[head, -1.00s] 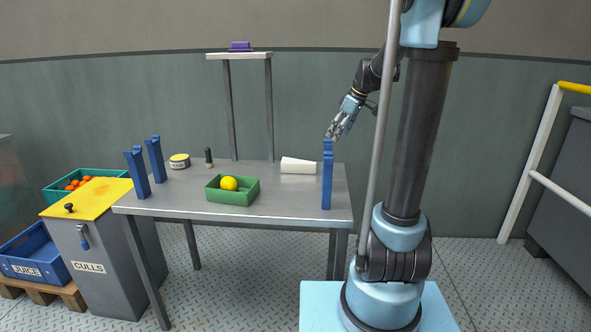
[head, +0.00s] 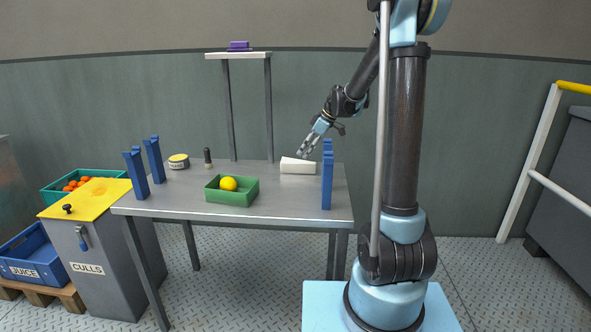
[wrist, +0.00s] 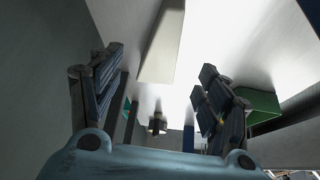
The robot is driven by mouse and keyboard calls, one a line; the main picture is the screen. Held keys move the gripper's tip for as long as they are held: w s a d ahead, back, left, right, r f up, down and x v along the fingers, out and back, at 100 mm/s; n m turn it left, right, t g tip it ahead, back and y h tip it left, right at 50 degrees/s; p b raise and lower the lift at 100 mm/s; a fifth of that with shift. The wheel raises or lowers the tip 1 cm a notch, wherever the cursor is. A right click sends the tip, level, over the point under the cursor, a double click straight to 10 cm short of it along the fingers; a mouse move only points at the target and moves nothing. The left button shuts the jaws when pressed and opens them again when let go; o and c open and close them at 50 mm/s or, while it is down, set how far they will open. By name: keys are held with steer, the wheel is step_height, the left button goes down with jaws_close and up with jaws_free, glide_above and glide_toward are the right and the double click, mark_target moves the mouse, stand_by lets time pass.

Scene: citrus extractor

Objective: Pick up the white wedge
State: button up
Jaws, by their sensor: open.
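The white wedge (head: 298,166) lies on the grey metal table (head: 285,210), near its back right part. In the wrist view the wedge (wrist: 162,45) shows as a pale block ahead of my gripper, between the lines of the two fingers. My gripper (head: 303,153) is just above the wedge in the head view, pointing down and left. In the wrist view my gripper (wrist: 162,62) has its fingers spread wide, with nothing held between them. The fingers do not appear to touch the wedge, though the exact gap is hard to judge.
A blue upright (head: 327,180) stands right of the wedge, close to my arm. A green bin (head: 232,197) holding a yellow fruit (head: 228,184) sits mid-table. Two blue uprights, a round tin (head: 178,161) and a small dark bottle (head: 207,158) are farther left. A raised shelf (head: 238,55) stands behind.

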mark_target(299, 161)
steer(key=x, duration=0.6)
steer(key=shift+s+a+f, duration=0.1)
steer(key=shift+a+f, duration=0.2)
steer(key=shift+a, duration=0.05)
steer(key=shift+a+f, duration=0.15)
steer(key=shift+f, duration=0.2)
steer(key=shift+f, duration=0.2)
steer(key=shift+c, duration=0.6)
steer(key=c, duration=1.3)
